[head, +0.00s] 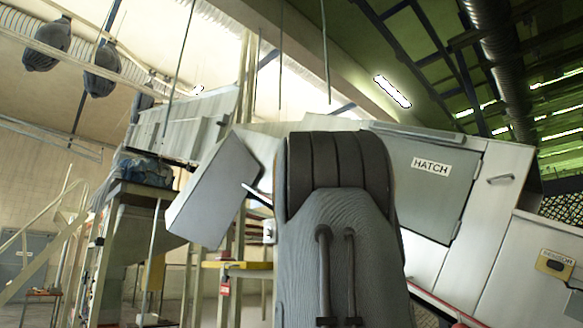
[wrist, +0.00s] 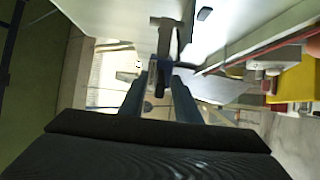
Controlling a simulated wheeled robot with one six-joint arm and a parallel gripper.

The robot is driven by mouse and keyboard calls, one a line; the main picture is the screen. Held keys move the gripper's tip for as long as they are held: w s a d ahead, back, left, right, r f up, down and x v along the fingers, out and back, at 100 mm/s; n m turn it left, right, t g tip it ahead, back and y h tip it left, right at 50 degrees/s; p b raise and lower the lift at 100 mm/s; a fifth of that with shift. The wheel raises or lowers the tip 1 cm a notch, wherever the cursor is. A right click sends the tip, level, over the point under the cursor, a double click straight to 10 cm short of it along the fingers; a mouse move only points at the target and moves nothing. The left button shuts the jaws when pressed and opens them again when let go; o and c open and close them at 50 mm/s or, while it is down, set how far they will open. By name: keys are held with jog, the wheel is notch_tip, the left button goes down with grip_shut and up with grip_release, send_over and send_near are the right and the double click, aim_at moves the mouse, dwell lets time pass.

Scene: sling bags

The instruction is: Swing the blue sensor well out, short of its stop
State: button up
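A grey bar-like part (wrist: 165,40) with a small dark blue piece (wrist: 182,66) beside it shows at the upper middle of the wrist view. I cannot tell for sure whether this is the blue sensor. My gripper (wrist: 161,82) reaches toward it, with its two fingers apart. The bar's dark lower end lies between the fingertips in the picture; I cannot tell whether it touches them. In the head view my arm hides the gripper and whatever is in front of it. No clearly blue sensor shows there.
In the head view a grey door marked HATCH (head: 430,168) is on the slanted white body. A pale box-shaped panel (head: 213,190) sticks out left of my arm. A small yellow-marked label (head: 555,264) is at far right. A yellow block (wrist: 298,83) stands right in the wrist view.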

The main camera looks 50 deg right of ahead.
jog(key=b+v, duration=0.2)
jog(key=v, duration=0.4)
jog(key=shift+s+b, duration=0.15)
jog(key=shift+b, duration=0.15)
jog(key=shift+a+f, duration=0.15)
jog(key=shift+f, duration=0.1)
